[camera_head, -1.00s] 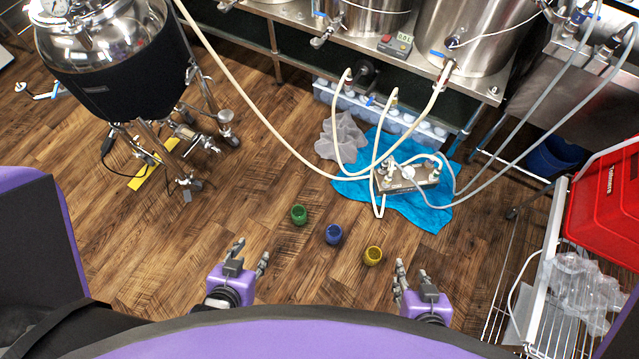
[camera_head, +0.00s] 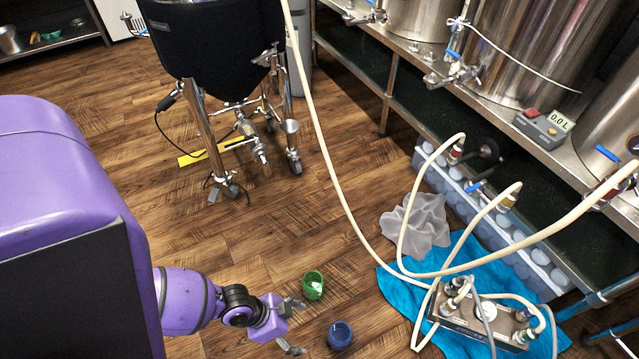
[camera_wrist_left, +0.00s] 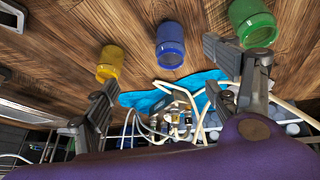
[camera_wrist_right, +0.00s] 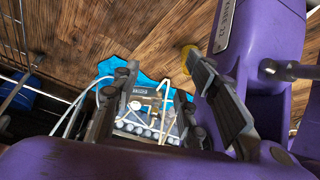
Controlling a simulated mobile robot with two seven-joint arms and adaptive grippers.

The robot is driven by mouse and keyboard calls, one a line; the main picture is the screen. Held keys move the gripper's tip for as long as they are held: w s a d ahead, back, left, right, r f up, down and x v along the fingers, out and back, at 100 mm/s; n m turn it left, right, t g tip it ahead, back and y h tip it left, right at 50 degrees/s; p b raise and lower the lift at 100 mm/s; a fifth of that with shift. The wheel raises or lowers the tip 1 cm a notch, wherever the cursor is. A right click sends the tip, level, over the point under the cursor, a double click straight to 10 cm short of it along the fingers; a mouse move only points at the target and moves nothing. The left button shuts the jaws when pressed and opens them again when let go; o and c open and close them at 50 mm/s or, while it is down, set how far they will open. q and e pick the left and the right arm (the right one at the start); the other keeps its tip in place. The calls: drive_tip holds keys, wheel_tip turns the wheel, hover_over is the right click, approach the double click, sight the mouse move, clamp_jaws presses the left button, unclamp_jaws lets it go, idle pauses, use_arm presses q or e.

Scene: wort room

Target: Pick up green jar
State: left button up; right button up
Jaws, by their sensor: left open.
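The green jar (camera_head: 313,285) stands on the wooden floor in the head view. My left gripper (camera_head: 294,326) is open and empty, just left of and nearer than the green jar, apart from it. In the left wrist view the green jar (camera_wrist_left: 252,22) is at the top right, beside the right-hand finger and not between the fingers. The blue jar (camera_head: 340,335) stands near it at the bottom of the head view. The yellow jar (camera_wrist_left: 110,63) shows in the left wrist view. My right gripper (camera_wrist_right: 160,75) shows only in its own wrist view, fingers apart and empty.
A blue cloth (camera_head: 400,300) with a hose-connected pump (camera_head: 470,315) lies to the right, beside a grey crumpled cloth (camera_head: 415,225). A black vessel (camera_head: 215,45) on metal legs stands behind. Floor left of the green jar is clear.

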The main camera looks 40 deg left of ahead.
sight(304, 279)
use_arm(q)
drive_tip(key=shift+m+y, duration=0.4)
drive_tip(key=shift+y, duration=0.5)
drive_tip(key=w+a+f+b, duration=0.3)
drive_tip(key=w+a+f, duration=0.1)
drive_tip(key=w, duration=0.1)
drive_tip(key=w+a+f+b, duration=0.4)
drive_tip(key=w, duration=0.1)
drive_tip(key=w+a+f+b, duration=0.3)
drive_tip(key=w+f+b, duration=0.1)
drive_tip(key=w, duration=0.1)
drive_tip(key=shift+w+a+f, duration=0.25)
drive_tip(key=shift+a, duration=0.15)
drive_tip(key=shift+w+f, duration=0.15)
drive_tip(key=shift+w, duration=0.15)
drive_tip(key=b+x, duration=0.1)
drive_tip(key=x, duration=0.1)
drive_tip(key=b+x, duration=0.3)
drive_tip(key=x, duration=0.1)
drive_tip(key=shift+d+f, duration=0.25)
drive_tip(key=shift+d, duration=0.25)
drive_tip(key=shift+w+f+b, duration=0.1)
drive_tip(key=shift+f+b, duration=0.2)
drive_tip(key=shift+r, duration=0.1)
drive_tip(key=c, duration=1.4)
use_arm(e)
drive_tip(key=s+f+x, duration=0.1)
drive_tip(key=s+x, duration=0.2)
drive_tip(key=x, duration=1.2)
drive_tip(key=shift+f, duration=0.45)
